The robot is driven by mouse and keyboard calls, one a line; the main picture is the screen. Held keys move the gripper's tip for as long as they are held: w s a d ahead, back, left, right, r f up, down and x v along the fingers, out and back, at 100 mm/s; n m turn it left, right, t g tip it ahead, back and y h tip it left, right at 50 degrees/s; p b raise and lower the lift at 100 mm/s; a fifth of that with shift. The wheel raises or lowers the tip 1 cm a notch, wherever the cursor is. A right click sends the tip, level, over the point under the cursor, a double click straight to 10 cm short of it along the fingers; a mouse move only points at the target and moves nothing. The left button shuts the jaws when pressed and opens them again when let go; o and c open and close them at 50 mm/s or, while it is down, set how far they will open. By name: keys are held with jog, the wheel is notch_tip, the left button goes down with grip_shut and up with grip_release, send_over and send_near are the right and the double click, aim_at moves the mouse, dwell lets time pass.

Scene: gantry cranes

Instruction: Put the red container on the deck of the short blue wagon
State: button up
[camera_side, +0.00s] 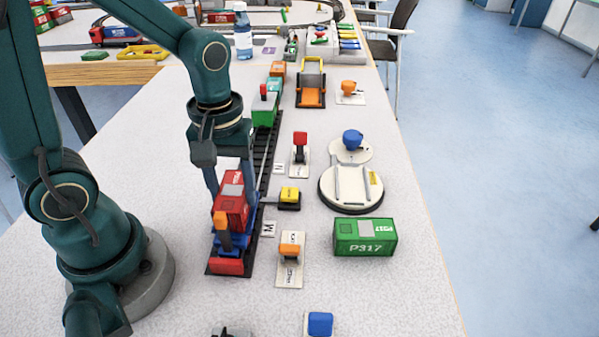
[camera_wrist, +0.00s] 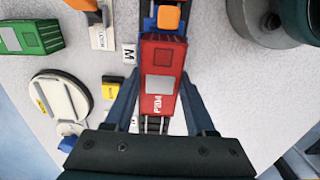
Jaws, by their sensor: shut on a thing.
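The red container (camera_side: 232,198) is held in my gripper (camera_side: 230,185), lengthwise along the track. In the wrist view the red container (camera_wrist: 161,78) lies between the two fingers of my gripper (camera_wrist: 158,100), which press its sides. The short blue wagon (camera_side: 219,243) is directly under it on the track. In the wrist view only the wagon's far end (camera_wrist: 148,24) shows past the container, beside an orange block (camera_wrist: 168,17). The container covers most of the deck. I cannot tell whether it touches the deck.
The black track (camera_side: 265,150) runs back to wagons with a green container (camera_side: 264,113). A yellow-topped switch (camera_side: 289,196), an orange-topped lever (camera_side: 290,247) and a red-topped lever (camera_side: 300,143) stand to the right.

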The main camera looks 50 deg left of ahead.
jog(key=shift+f, duration=0.35)
dwell(0.3)
jog(key=o, duration=1.3)
jog(key=shift+o, duration=0.2)
jog(key=shift+r, duration=3.5)
